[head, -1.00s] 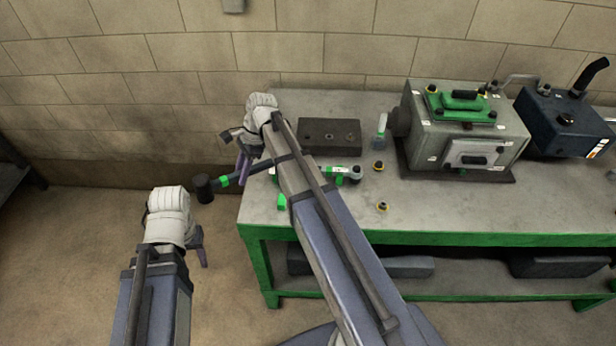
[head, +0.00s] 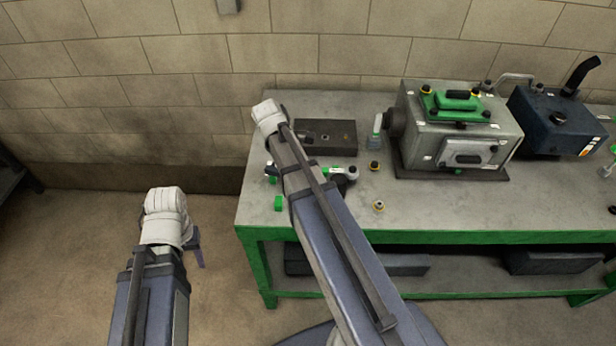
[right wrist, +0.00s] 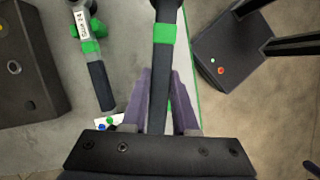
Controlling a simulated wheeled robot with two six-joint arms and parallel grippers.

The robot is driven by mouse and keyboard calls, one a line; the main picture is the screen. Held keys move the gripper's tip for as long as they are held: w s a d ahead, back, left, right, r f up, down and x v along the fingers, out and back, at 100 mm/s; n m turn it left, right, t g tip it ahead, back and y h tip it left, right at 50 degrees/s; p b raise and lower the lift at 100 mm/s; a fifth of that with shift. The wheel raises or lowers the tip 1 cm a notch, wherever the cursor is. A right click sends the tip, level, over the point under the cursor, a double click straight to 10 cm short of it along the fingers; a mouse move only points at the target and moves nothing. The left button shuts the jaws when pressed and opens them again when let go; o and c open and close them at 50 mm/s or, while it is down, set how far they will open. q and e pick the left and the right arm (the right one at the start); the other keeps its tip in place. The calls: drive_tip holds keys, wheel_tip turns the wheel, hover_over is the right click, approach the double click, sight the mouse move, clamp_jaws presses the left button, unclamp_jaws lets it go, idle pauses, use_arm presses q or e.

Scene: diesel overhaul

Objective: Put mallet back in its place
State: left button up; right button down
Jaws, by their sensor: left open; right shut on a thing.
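The mallet (right wrist: 158,85) shows in the right wrist view as a dark handle with a green band; its head is out of that view. My right gripper (right wrist: 161,100) is shut on the handle, with a purple finger on each side. In the head view its fingers and the mallet are hidden behind my white wrist, over the left end of the bench (head: 430,215). My left gripper (head: 197,248) is open and empty, low over the floor left of the bench, partly hidden by its wrist.
A dark block with holes (head: 325,138) lies at the bench's back left. A green-banded tool (right wrist: 94,65) lies beside it. A small green piece (head: 278,203) sits at the left edge. A grey engine housing (head: 455,130) and a dark blue unit (head: 560,120) stand to the right.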

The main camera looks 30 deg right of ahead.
drive_tip(key=d+n, duration=0.1)
drive_tip(key=s+d+n+t, duration=0.1)
drive_tip(key=n, duration=0.1)
drive_tip(key=shift+s+h, duration=0.25)
drive_tip(key=shift+h, duration=0.15)
drive_tip(key=shift+f, duration=0.1)
wheel_tip(320, 180, down, 7)
drive_tip(key=b, duration=0.7)
drive_tip(key=shift+f+b, duration=0.2)
drive_tip(key=shift+b, duration=0.1)
drive_tip(key=shift+f+b, duration=1.1)
drive_tip(key=c, duration=0.6)
unclamp_jaws()
drive_tip(key=shift+r, duration=0.1)
drive_tip(key=shift+r, duration=0.1)
